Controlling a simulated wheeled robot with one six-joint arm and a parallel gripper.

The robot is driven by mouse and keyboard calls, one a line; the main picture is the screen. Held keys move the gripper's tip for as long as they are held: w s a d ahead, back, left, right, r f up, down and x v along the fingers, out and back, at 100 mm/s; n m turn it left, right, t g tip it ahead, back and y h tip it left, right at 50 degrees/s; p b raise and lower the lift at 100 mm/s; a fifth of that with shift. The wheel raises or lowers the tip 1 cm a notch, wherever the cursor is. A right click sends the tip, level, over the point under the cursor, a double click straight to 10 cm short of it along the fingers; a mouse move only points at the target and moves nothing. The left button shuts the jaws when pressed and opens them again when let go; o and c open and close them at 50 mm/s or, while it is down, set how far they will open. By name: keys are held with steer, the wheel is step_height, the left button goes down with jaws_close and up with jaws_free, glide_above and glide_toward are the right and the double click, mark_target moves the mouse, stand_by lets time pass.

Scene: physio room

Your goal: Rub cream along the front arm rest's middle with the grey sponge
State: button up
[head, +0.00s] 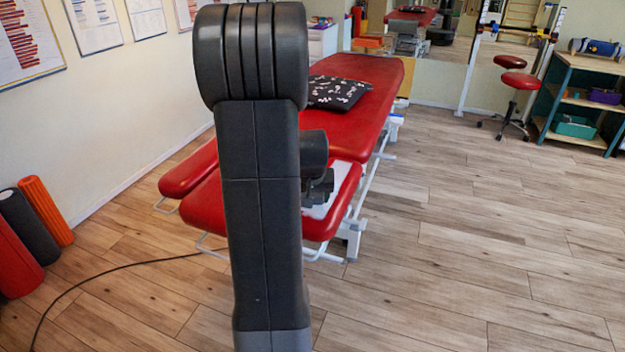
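The red treatment table (372,75) runs away from me, and my own upright arm covers its near left part. A narrow red pad (190,172), which looks like an arm rest, sticks out at the table's left side. The near red section (205,208) shows on both sides of my arm, with a white sheet (330,192) on its right part. A dark piece of my wrist end shows at the right edge of my arm, over the near section. I cannot see the grey sponge or any cream.
A black patterned cushion (337,93) lies on the table. Foam rollers (46,210) stand at the left wall, and a black cable (110,268) crosses the floor. A red stool (513,82) and a shelf (585,95) stand at the back right. The floor at right is clear.

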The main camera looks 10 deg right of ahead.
steer(key=shift+r+p, duration=1.2)
steer(key=shift+r, duration=0.8)
